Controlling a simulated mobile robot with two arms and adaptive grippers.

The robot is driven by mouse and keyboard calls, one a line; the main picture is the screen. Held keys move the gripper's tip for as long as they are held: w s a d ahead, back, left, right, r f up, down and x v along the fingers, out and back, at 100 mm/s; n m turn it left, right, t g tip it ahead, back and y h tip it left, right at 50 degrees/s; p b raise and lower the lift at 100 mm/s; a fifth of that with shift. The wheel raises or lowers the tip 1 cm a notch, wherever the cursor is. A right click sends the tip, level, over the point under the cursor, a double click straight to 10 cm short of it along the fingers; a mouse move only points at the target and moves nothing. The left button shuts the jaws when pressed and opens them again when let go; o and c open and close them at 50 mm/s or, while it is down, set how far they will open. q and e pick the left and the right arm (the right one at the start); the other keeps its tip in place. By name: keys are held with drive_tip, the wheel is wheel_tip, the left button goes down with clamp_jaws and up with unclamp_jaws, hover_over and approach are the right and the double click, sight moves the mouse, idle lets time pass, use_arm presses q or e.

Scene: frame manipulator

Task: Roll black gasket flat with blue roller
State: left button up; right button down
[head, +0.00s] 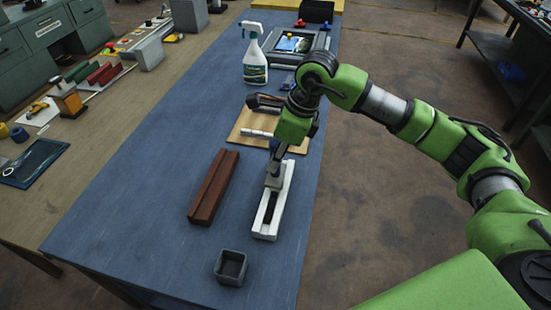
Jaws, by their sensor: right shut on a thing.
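A white grooved frame piece (283,205) lies lengthwise on the blue table. A black strip, the gasket (269,207), shows in its groove at the near half; the far half is hidden by the tool. My right gripper (277,160) points down over the far part of the white piece. It is shut on a greyish-blue tool (274,181), seemingly the roller, whose lower end is at the groove. I cannot tell whether it presses on the gasket. My left gripper is out of view.
A brown grooved piece (213,187) lies left of the white one. A grey open box (230,267) stands near the front. A wooden board (237,132), a spray bottle (255,67) and a tray (323,42) are farther back. The table's left side is clear.

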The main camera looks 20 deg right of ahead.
drive_tip(key=shift+w+d+f+b, duration=0.15)
drive_tip(key=shift+w+d+b, duration=0.25)
drive_tip(key=shift+w, duration=0.3)
drive_tip(key=shift+w+d, duration=0.4)
drive_tip(key=shift+w, duration=0.25)
